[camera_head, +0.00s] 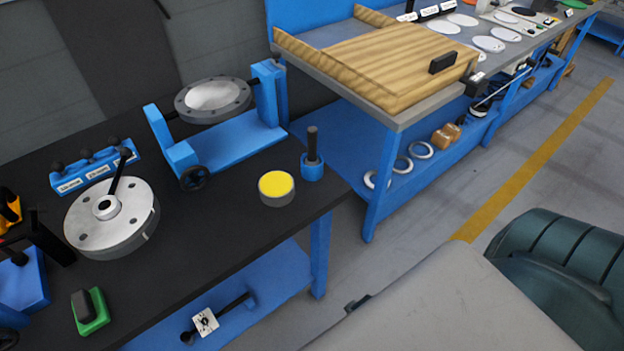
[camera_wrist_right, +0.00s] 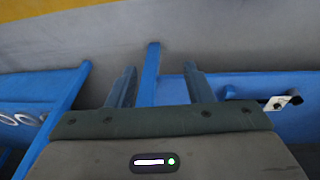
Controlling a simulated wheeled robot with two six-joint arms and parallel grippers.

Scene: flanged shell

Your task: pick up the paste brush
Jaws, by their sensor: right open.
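What looks like the paste brush (camera_head: 312,142) stands upright in a small blue cup (camera_head: 312,170) at the right end of the black bench, in the head view. Only its dark handle shows; its lower end is hidden in the cup. A round tin with a yellow top (camera_head: 276,188) stands just left of the cup. My right gripper (camera_wrist_right: 160,78) shows only in the right wrist view. Its two fingers are apart with nothing between them, and no brush shows there. My left gripper is in neither view.
The black bench (camera_head: 225,220) also holds a flanged disc with a handle (camera_head: 110,215), a blue stand with a ring (camera_head: 213,98) and a green block (camera_head: 90,312). A second bench with a wooden board (camera_head: 385,65) stands beyond a gap. Bench legs (camera_wrist_right: 150,72) show past my right fingers.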

